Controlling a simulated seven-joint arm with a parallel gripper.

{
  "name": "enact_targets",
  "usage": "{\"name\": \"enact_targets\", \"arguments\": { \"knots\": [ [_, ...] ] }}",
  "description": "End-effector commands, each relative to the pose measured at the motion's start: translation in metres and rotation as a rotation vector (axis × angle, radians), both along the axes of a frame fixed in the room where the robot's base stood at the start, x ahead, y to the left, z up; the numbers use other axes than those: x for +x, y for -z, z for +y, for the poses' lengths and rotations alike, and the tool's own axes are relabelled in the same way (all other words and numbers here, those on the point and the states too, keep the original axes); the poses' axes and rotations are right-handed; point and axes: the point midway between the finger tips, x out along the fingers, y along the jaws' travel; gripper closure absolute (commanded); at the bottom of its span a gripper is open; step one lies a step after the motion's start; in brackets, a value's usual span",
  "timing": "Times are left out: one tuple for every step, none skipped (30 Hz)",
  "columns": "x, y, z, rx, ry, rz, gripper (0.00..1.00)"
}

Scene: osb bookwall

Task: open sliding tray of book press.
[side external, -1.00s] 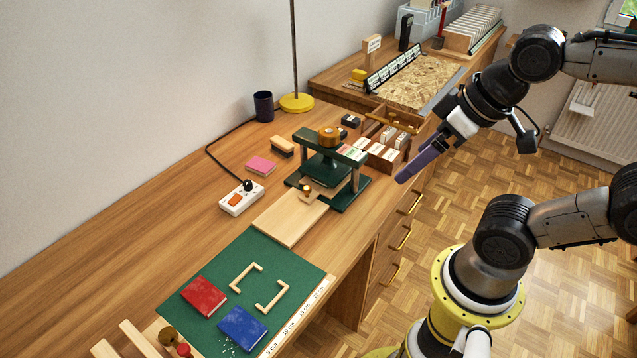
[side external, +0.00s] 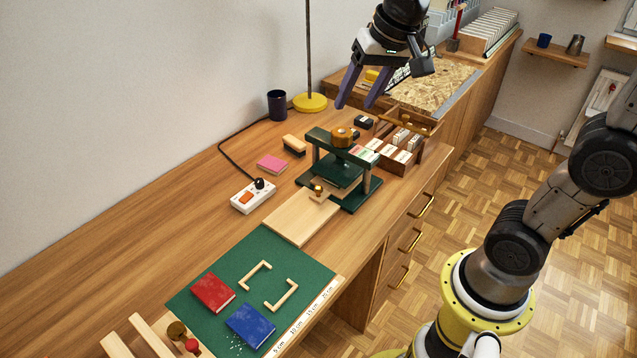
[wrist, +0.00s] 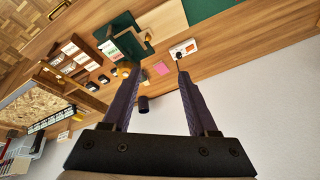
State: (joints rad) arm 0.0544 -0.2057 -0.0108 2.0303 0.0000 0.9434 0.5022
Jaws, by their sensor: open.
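The book press (side external: 343,170) is a dark green frame with an orange-brown knob on top, standing on the wooden desk. In the wrist view the press (wrist: 121,40) and the pale tray (wrist: 164,20) show at the top. My gripper (side external: 357,106) is open and empty, in the air above and behind the press, with its purple fingers pointing down. In the wrist view the fingers (wrist: 158,75) are spread apart.
A wooden card box (side external: 402,150) stands right behind the press. A lamp with a yellow base (side external: 310,102), a dark cup (side external: 277,105), a pink pad (side external: 272,164) and a power strip (side external: 253,196) lie to the left. The green mat (side external: 225,265) holds red and blue books.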

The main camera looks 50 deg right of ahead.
Motion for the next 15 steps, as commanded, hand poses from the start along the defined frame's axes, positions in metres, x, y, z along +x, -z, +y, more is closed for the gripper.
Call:
{"name": "enact_targets", "arguments": {
  "knots": [
    [0.019,0.009,-0.004,0.011,0.032,0.032,0.41],
    [0.029,0.013,-0.007,0.017,0.051,0.048,0.41],
    [0.042,0.02,-0.01,0.024,0.075,0.069,0.41],
    [0.052,0.027,-0.012,0.03,0.092,0.086,0.41],
    [0.061,0.034,-0.015,0.034,0.108,0.103,0.41],
    [0.073,0.044,-0.018,0.04,0.129,0.126,0.41],
    [0.082,0.052,-0.021,0.044,0.144,0.144,0.41],
    [0.09,0.061,-0.024,0.047,0.157,0.162,0.41],
    [0.1,0.073,-0.028,0.05,0.173,0.186,0.41],
    [0.107,0.083,-0.031,0.053,0.183,0.204,0.41],
    [0.113,0.093,-0.033,0.055,0.19,0.222,0.41],
    [0.119,0.105,-0.037,0.057,0.198,0.247,0.41],
    [0.124,0.115,-0.039,0.058,0.203,0.262,0.41],
    [0.127,0.124,-0.041,0.058,0.206,0.28,0.41],
    [0.13,0.135,-0.044,0.06,0.21,0.3,0.41]
  ]
}}
